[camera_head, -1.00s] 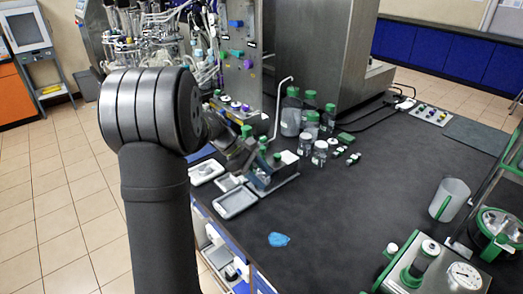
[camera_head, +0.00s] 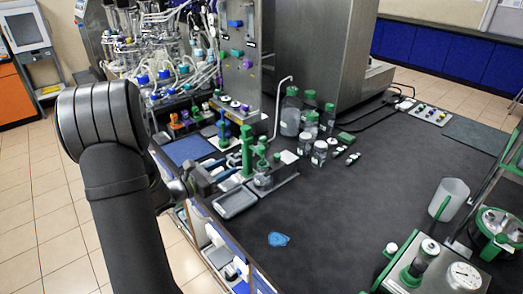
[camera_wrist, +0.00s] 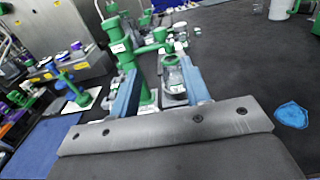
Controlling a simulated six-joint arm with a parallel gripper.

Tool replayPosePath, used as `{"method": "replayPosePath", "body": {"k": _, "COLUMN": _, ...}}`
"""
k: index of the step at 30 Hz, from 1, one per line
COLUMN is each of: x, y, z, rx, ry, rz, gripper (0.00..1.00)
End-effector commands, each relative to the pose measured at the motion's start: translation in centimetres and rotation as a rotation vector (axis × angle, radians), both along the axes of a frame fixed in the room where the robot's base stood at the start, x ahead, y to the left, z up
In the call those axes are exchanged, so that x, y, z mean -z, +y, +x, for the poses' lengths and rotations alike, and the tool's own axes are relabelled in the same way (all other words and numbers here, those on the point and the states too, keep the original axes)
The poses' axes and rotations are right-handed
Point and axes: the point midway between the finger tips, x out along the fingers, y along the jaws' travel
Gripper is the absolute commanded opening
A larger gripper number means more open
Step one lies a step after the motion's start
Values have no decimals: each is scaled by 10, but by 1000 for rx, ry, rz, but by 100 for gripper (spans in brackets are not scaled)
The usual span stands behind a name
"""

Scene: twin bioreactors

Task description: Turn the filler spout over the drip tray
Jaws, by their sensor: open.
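The filler is a tall green column (camera_head: 247,152) near the bench's left edge. In the wrist view its column (camera_wrist: 124,48) stands upright, with a green side arm, seemingly the spout (camera_wrist: 153,47), reaching right. A clear jar (camera_wrist: 173,76) stands below and right of that arm. The likely drip tray is a shallow grey tray (camera_head: 236,203) at the bench edge in front of the filler. My gripper (camera_head: 220,174) is open and low beside the filler. In the wrist view its blue fingers (camera_wrist: 158,68) are spread, with the column base and jar visible between them. Contact cannot be told.
A blue mat (camera_head: 188,149) lies behind my gripper. Capped bottles (camera_head: 291,112) and jars stand right of the filler. A blue patch (camera_head: 278,239) lies on the bench. The middle of the dark bench is clear.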

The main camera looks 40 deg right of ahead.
Motion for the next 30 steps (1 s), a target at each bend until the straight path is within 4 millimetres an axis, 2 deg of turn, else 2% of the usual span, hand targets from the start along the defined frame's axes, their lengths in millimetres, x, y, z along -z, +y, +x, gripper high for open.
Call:
{"method": "replayPosePath", "body": {"k": 12, "x": 0, "y": -92, "z": -2, "rx": 7, "ry": -1, "rz": 0, "gripper": 43}}
{"method": "replayPosePath", "body": {"k": 18, "x": 0, "y": -129, "z": -1, "rx": 5, "ry": 0, "rz": -1, "gripper": 43}}
{"method": "replayPosePath", "body": {"k": 24, "x": 0, "y": -150, "z": -1, "rx": 4, "ry": 0, "rz": 0, "gripper": 43}}
{"method": "replayPosePath", "body": {"k": 30, "x": 0, "y": -155, "z": -1, "rx": 3, "ry": 0, "rz": 0, "gripper": 43}}
